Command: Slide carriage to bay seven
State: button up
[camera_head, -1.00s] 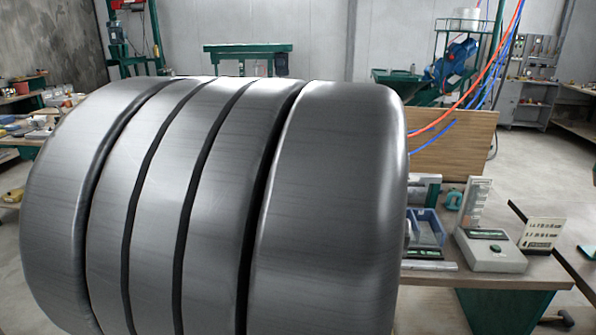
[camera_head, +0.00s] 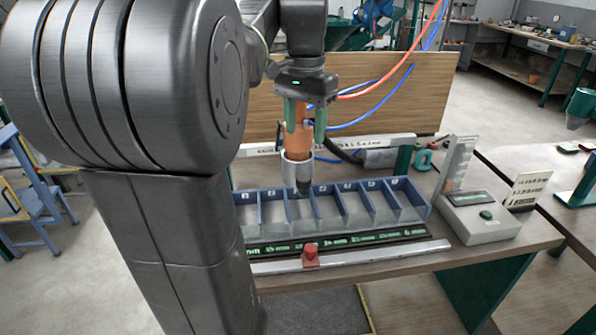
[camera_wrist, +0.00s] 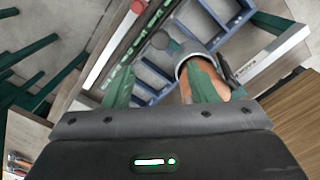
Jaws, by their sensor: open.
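An orange cylinder with a pale grey collar (camera_head: 298,168) and a dark nozzle hangs over a blue tray with several bays (camera_head: 413,196); it seems to be the carriage. In the wrist view, the collared cylinder (camera_wrist: 188,64) lies under and beside the right finger. My gripper (camera_head: 305,122) is open, with green fingers at the cylinder's upper part; both fingers also show in the wrist view (camera_wrist: 160,84). I cannot tell whether they touch it. The bay labels are too small to read surely.
A red knob (camera_head: 310,256) sits on the pale front rail (camera_head: 385,253). A grey device (camera_head: 481,219) stands right of the tray, beside a lettered card (camera_head: 526,190). A wooden panel (camera_head: 420,95) and red and blue hoses are behind. My arm hides the left.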

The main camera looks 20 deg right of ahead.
aim_at(304, 178)
notch_tip(304, 178, down, 12)
jog(key=shift+r+b, duration=0.1)
jog(key=shift+b, duration=0.2)
grip_shut()
